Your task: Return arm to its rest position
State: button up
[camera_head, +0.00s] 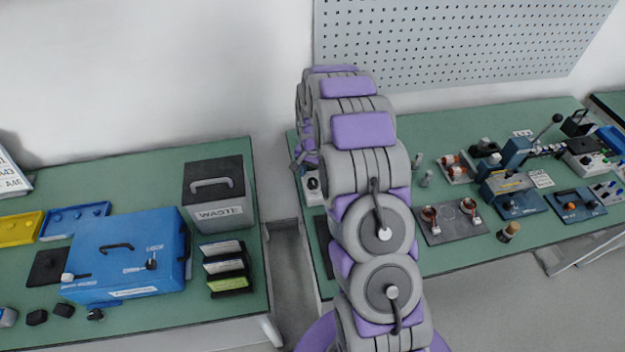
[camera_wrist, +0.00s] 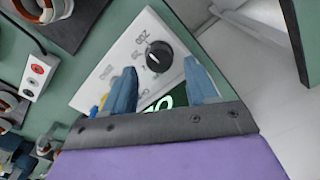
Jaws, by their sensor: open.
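My arm, purple and grey, rises in the middle of the head view and stretches out over the near end of the right green bench (camera_head: 530,245). My gripper (camera_wrist: 160,90) shows in the wrist view with two blue fingers apart and nothing between them. Beyond and below the fingers is a white instrument panel (camera_wrist: 125,62) with a black dial and a lit green display, partly covered by the fingers. I cannot tell whether the fingers touch it. In the head view the gripper is mostly hidden behind the arm; a white box (camera_head: 312,188) shows beside it.
The left green bench (camera_head: 120,335) holds a blue box (camera_head: 130,255), a grey case (camera_head: 218,195), yellow and blue trays and small black parts. A gap separates the benches. The right bench carries several test fixtures and a coil plate (camera_head: 450,222). A perforated board (camera_head: 470,40) stands behind.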

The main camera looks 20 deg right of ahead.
jog(key=shift+r+p, duration=0.35)
jog(key=shift+r, duration=1.15)
